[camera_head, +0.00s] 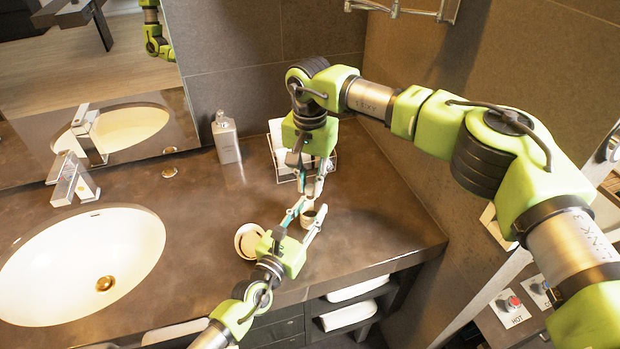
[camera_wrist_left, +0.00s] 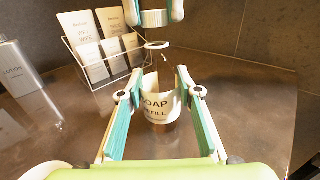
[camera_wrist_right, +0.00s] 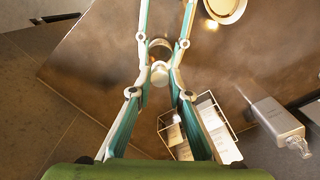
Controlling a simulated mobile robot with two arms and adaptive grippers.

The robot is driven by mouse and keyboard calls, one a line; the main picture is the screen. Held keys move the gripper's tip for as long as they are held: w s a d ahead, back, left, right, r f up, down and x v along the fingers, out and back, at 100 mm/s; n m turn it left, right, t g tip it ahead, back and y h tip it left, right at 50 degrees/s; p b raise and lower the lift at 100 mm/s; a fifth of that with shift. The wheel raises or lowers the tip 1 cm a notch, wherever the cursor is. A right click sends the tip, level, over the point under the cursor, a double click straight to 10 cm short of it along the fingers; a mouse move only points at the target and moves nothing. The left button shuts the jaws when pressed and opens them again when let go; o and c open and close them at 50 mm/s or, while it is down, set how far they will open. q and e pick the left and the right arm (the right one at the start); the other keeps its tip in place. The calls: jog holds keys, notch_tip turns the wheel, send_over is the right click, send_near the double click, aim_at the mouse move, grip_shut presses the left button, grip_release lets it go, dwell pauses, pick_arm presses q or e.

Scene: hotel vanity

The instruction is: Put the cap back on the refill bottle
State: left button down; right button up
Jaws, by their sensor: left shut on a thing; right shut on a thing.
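The refill bottle (camera_head: 309,218) is small, with a white label reading "SOAP REFILL" in the left wrist view (camera_wrist_left: 160,106). It stands upright on the counter near its front edge. My left gripper (camera_head: 307,212) is shut on it from the front, one finger on each side. My right gripper (camera_head: 312,181) is shut on the pale round cap (camera_wrist_right: 159,73) and points down over the bottle. In the left wrist view the cap's rim (camera_wrist_left: 157,45) appears above the bottle, with a gap between them. The bottle's mouth is hard to make out.
A white round dish (camera_head: 248,240) lies left of the bottle. A wire rack (camera_wrist_left: 108,62) with white packets stands behind, beside a grey lotion bottle (camera_head: 226,138). The sink (camera_head: 80,265) is at the left. Open counter lies to the right.

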jog(key=shift+f, duration=0.55)
dwell(0.5)
